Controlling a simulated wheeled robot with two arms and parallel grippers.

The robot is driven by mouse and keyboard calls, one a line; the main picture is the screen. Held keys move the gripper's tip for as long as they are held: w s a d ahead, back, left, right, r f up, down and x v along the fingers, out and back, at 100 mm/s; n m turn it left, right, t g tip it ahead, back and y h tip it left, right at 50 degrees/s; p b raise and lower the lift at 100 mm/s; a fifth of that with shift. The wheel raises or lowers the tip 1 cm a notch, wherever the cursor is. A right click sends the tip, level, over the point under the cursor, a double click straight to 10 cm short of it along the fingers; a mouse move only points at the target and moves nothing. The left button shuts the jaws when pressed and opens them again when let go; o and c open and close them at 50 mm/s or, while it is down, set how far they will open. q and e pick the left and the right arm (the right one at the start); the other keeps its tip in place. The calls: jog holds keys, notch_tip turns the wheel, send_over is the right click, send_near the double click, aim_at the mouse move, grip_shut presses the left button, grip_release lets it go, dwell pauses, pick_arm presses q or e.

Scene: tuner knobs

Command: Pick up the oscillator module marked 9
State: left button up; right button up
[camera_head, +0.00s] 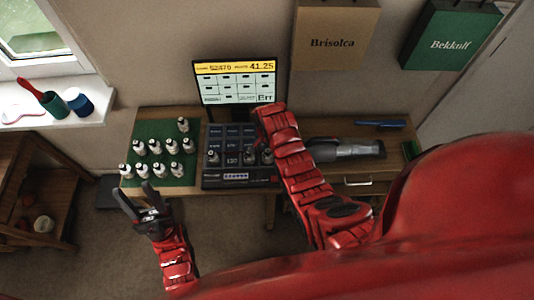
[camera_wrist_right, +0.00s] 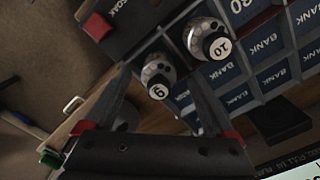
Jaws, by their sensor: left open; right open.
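The oscillator module marked 9 (camera_wrist_right: 156,72) is a pale, round-topped piece with dark spots and a white numbered cap. In the right wrist view it stands at the edge of the dark bank unit, between the fingertips of my open right gripper (camera_wrist_right: 160,78); contact cannot be told. The module marked 10 (camera_wrist_right: 203,35) stands beside it. In the head view my right arm reaches over the bank unit (camera_head: 230,179), and its gripper's fingertips are hidden there. My left gripper (camera_head: 134,188) is open and empty in front of the desk's left side.
Several other modules (camera_head: 157,147) stand on a green mat (camera_head: 150,130) at the desk's left. A screen (camera_head: 237,83) stands behind the unit. A grey handheld device (camera_head: 345,150) and a blue object (camera_head: 380,124) lie to the right.

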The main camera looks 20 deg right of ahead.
jog(key=shift+f, duration=0.1)
grip_shut()
dwell(0.4)
